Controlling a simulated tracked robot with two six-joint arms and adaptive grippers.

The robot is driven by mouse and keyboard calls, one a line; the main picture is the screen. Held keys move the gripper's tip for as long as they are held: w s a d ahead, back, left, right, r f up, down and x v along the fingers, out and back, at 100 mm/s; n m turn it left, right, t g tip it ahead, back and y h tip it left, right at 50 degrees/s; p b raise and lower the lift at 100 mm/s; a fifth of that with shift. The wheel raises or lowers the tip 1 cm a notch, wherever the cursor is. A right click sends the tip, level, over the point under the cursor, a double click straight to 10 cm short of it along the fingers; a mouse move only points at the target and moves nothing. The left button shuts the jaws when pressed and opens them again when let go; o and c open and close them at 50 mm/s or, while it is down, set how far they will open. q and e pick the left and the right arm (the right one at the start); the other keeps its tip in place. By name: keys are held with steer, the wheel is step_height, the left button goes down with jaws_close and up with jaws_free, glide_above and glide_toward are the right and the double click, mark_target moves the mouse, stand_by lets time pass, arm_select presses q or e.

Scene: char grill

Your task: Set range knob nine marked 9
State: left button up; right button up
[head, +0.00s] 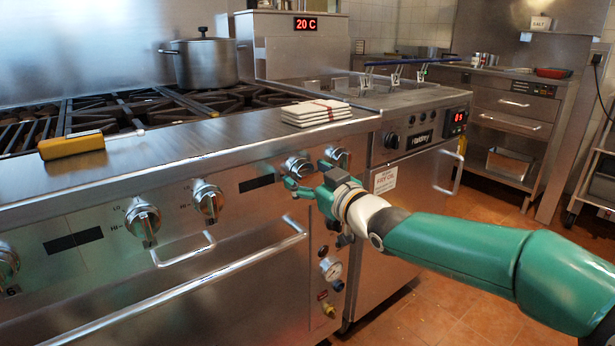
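Steel range knobs line the front panel of the range. One knob (298,165) is close to my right gripper, and another knob (338,154) is just right of it near the panel's end. I cannot read a 9 by any knob; labels near the gripper are hidden or too small. My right gripper (307,176) is at the panel, just in front of and below these two knobs. Its green fingertips look spread apart, with nothing visibly held. I cannot tell whether a finger touches a knob. My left gripper is out of view.
More knobs (207,200) (143,221) sit to the left. Oven handles (184,250) stick out below. A yellow block (71,145) and folded cloths (316,112) lie on the front ledge. A pot (204,62) stands behind; a fryer (412,140) adjoins right.

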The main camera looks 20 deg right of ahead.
steer(key=c, duration=0.8)
steer(key=shift+a, duration=0.15)
steer(key=shift+c, duration=0.9)
steer(key=shift+r+m+p, duration=0.15)
steer(key=shift+m+p, duration=1.25)
steer(key=shift+p, duration=0.15)
steer(key=m+p, duration=0.5)
steer(key=m, duration=0.1)
steer(key=shift+d+g, duration=0.2)
steer(key=shift+g, duration=0.2)
steer(key=m+p, duration=0.4)
steer(key=shift+d+r+y, duration=0.1)
steer(key=shift+y, duration=0.2)
steer(key=shift+d+m+p, duration=0.1)
steer(key=shift+m+p, duration=1.85)
steer(key=shift+m, duration=0.25)
steer(key=shift+f, duration=0.2)
